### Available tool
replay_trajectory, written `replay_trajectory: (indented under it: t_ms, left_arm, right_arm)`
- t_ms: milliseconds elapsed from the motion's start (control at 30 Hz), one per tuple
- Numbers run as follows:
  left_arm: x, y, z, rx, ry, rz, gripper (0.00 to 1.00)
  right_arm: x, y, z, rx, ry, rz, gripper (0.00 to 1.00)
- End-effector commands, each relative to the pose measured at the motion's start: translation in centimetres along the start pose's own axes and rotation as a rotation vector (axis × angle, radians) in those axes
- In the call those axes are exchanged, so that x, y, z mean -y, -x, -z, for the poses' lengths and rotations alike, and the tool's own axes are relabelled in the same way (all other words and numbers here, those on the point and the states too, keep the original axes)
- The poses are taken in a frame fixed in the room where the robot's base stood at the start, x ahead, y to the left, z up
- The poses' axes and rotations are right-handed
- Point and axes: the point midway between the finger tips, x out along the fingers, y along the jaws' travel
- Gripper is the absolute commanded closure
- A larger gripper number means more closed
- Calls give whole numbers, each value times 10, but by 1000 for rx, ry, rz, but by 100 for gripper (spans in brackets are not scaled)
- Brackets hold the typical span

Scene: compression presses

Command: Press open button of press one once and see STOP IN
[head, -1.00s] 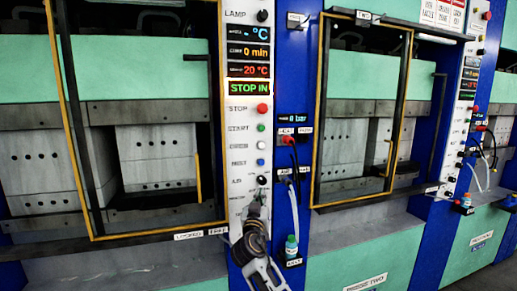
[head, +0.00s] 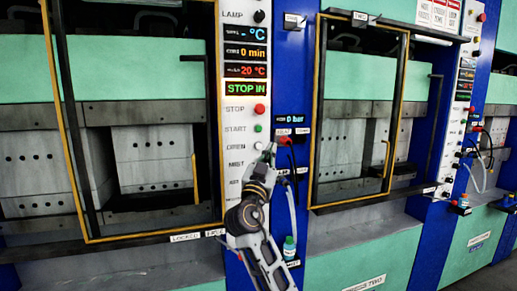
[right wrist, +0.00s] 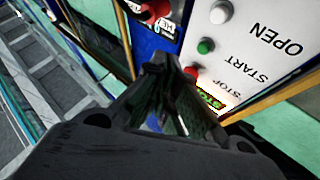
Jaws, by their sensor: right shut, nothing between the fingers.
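Press one's white control panel (head: 236,60) stands left of centre in the head view. Below are the red STOP button (head: 260,109), the green START button (head: 258,128) and the pale OPEN button (head: 258,146). My right gripper (head: 268,151) is shut and empty, its tips close beside the OPEN button; I cannot tell if they touch it. In the right wrist view the gripper (right wrist: 168,68) points at the panel, and the whitish OPEN button (right wrist: 220,12) shows at the top. My left gripper is not in view.
Press one's framed door (head: 150,237) is at the left, with a label reading LOCKED below. A blue column (head: 291,65) with red connectors and hoses is right of the panel. Press two (head: 345,245) and another press stand further right.

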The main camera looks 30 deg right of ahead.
Motion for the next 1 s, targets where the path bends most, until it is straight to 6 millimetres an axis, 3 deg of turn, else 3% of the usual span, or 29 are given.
replay_trajectory:
  t_ms: [467,1000]
  left_arm:
    - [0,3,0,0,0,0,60]
    - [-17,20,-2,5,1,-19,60]
  right_arm:
    - [4,-5,-3,1,2,1,100]
    - [27,-37,-25,0,3,2,100]
